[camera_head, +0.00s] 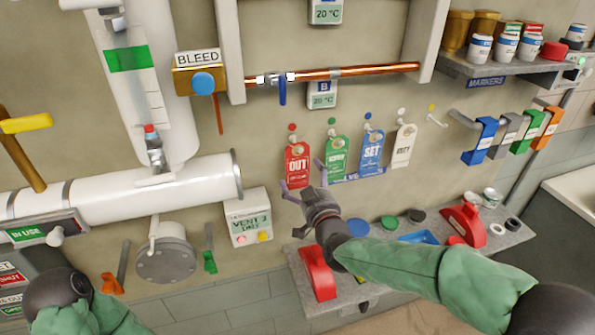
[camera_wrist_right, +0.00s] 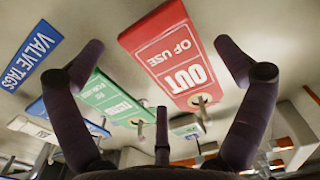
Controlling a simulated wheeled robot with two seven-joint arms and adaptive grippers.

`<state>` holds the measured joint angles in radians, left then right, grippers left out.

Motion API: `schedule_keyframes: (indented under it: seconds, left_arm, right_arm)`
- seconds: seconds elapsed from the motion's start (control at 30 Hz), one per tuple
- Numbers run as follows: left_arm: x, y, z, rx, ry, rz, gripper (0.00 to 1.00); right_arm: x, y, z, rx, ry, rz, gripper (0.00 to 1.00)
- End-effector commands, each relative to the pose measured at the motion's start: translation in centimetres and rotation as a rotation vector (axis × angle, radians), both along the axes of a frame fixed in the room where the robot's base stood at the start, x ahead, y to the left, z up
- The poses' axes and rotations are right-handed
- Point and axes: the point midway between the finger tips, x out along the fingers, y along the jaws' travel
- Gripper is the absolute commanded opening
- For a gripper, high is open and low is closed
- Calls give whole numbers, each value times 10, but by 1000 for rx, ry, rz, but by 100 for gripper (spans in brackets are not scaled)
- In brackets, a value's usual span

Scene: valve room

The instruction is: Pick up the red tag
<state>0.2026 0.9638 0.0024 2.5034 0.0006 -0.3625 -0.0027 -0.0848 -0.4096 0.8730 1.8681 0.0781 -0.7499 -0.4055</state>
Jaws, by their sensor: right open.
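The red tag (camera_head: 297,166), marked OUT, hangs on the wall by a red hook, at the left end of a row of tags. It also shows in the right wrist view (camera_wrist_right: 172,55), where OUT OF USE reads upside down. My right gripper (camera_head: 303,180) is just in front of the tag's lower part, with its fingers spread. In the right wrist view the gripper (camera_wrist_right: 160,50) is open and empty, and the tag shows between its fingers, nearer the right one. I cannot tell whether they touch. My left gripper is out of view.
A green tag (camera_head: 336,156), a blue tag (camera_head: 371,152) and a white tag (camera_head: 403,146) hang close to the right. Below is a grey shelf (camera_head: 385,283) with red devices and lids. A white VENT 2 box (camera_head: 249,216) is at the left.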

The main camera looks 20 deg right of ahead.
Motion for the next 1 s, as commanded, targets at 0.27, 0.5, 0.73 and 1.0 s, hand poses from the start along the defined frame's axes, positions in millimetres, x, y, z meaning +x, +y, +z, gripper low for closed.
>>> schedule_keyframes:
  seconds: [0.27,0.5,0.73,1.0]
  left_arm:
    - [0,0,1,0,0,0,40]
    - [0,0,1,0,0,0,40]
    - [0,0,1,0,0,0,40]
    - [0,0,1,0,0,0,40]
  right_arm:
    - [17,1,0,0,0,1,100]
    - [17,1,0,0,-1,1,83]
    - [17,1,0,0,-1,1,66]
    - [18,0,2,0,-1,1,66]
